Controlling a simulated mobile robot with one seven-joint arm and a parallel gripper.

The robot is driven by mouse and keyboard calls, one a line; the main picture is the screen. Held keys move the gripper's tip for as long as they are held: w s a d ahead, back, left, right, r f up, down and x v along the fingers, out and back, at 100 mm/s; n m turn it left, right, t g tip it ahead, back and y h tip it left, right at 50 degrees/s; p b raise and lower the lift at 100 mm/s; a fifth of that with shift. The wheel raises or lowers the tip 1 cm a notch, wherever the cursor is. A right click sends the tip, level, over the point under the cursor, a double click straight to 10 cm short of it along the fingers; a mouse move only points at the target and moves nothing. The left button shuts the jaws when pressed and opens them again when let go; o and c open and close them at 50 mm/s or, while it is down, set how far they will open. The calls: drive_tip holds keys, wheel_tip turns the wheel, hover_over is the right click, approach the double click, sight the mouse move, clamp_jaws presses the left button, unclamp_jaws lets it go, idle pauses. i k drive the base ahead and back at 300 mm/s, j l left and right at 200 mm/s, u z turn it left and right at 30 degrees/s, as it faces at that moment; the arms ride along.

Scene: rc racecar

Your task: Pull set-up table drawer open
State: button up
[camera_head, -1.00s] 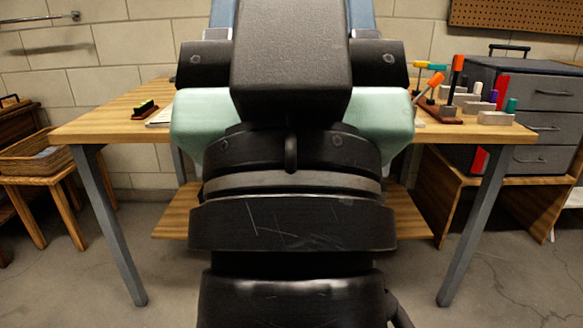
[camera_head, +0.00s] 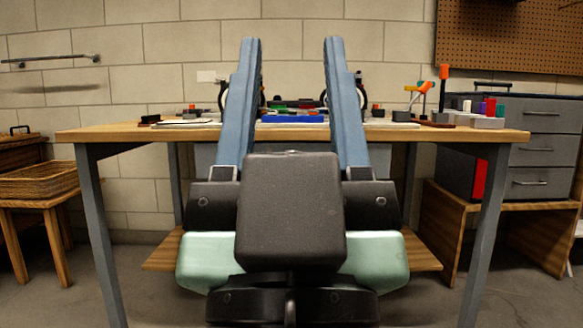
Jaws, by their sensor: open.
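The wooden set-up table (camera_head: 110,134) stands straight ahead on grey metal legs. A grey panel (camera_head: 204,158), apparently the drawer front, shows under the tabletop on either side of my gripper. Its middle and any handle are hidden behind my gripper, and I see no gap that shows it pulled out. My gripper (camera_head: 292,45) points up and forward in the middle of the view. Its two long blue fingers are spread wide with nothing held between them. Whether they touch the table cannot be told.
A blue tray (camera_head: 292,118) and small parts lie on the tabletop. An orange-handled tool rack (camera_head: 442,95) stands at its right. A grey drawer cabinet (camera_head: 545,150) is at the right, a wicker basket (camera_head: 40,181) at the left. A wooden lower shelf (camera_head: 160,252) lies under the table.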

sight(205, 153)
drive_tip(key=l+u, duration=0.45)
drive_tip(key=l, duration=0.7)
drive_tip(key=i+l+u, duration=0.3)
drive_tip(key=i+u, duration=0.15)
drive_tip(key=i+l+u, duration=0.25)
drive_tip(key=i+j, duration=0.05)
drive_tip(key=i, duration=0.05)
